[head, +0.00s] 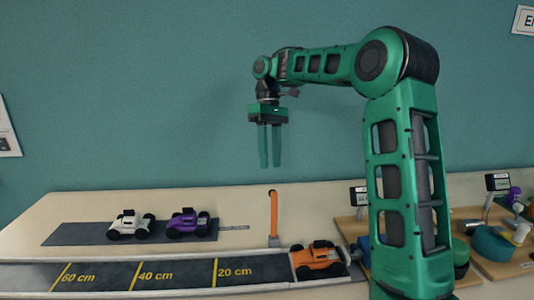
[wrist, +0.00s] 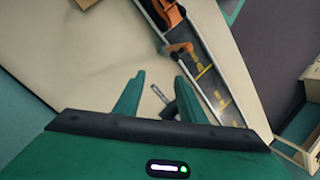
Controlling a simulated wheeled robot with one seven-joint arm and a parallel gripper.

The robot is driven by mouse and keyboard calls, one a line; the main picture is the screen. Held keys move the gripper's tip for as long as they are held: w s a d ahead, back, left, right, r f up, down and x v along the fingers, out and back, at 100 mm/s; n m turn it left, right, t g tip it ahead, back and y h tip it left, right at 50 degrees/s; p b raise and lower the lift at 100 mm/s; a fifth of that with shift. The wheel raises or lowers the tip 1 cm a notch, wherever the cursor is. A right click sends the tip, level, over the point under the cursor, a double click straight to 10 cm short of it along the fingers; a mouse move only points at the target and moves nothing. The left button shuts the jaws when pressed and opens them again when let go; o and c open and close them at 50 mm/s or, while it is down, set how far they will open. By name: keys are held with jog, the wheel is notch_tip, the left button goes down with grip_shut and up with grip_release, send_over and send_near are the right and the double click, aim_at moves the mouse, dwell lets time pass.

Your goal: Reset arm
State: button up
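My green arm rises at the right of the head view and reaches left. My gripper (head: 270,165) hangs pointing down, well above the table. Its two fingers are apart with nothing between them. In the wrist view my gripper (wrist: 153,78) also shows spread, empty fingers over the bare table top.
An orange car (head: 317,260) sits on the marked track (head: 185,273), near an upright orange post (head: 273,215). A white car (head: 131,225) and a purple car (head: 188,223) stand on a dark mat (head: 72,234). Wooden boards (head: 500,265) with devices lie at right.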

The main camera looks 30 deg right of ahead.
jog(key=shift+w+d+r, duration=0.15)
jog(key=shift+w+r, duration=0.1)
jog(key=shift+r, duration=0.35)
jog(key=s+d+f+m+t, duration=0.1)
jog(key=s+f+m, duration=0.3)
jog(key=s, duration=0.7)
jog(key=s+d+f+m+t+h, duration=0.1)
jog(key=s+d+f+m, duration=0.2)
jog(key=s, duration=0.9)
jog(key=s+d+f+m+t, duration=0.2)
jog(key=s+d+f+m, duration=0.2)
jog(key=s+f, duration=0.3)
jog(key=s, duration=0.5)
jog(key=shift+s+f+m, duration=0.15)
jog(key=shift+m, duration=0.15)
jog(key=shift+w+f+h, duration=0.2)
jog(key=shift+w+h, duration=0.1)
jog(key=shift+w, duration=0.35)
